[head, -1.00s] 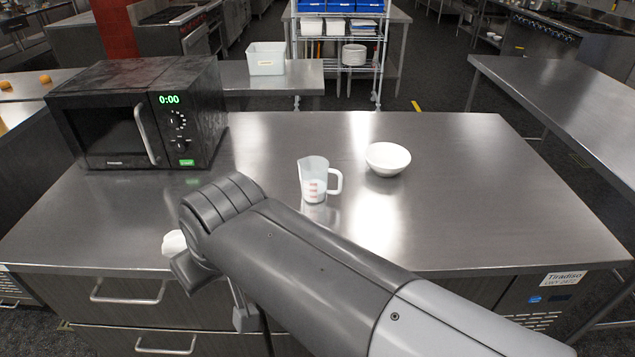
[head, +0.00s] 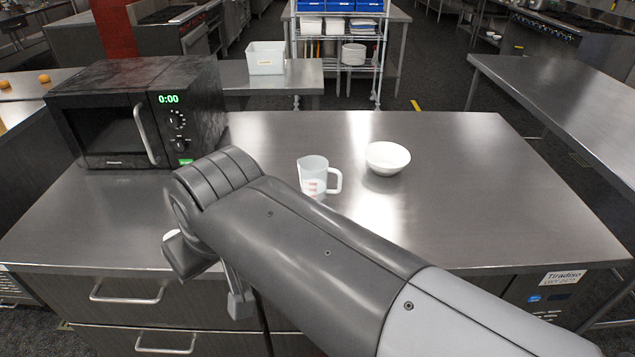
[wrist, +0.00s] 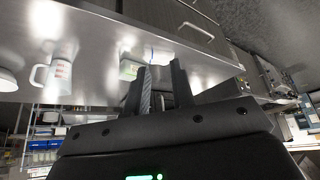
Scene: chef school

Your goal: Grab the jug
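The jug (head: 314,175) is a clear-whitish measuring jug with red marks and a handle on its right. It stands upright on the steel counter; my arm hides its lower edge in the head view. In the wrist view the jug (wrist: 60,74) is left of my gripper (wrist: 161,68), well apart from it. The two dark fingers are parted, with a gap between them and nothing seen held.
A white bowl (head: 387,158) stands right of the jug. A black microwave (head: 140,115) occupies the counter's back left. A small white thing (head: 172,236), mostly hidden by my arm, shows near the front edge. The counter's right side (head: 500,210) is clear.

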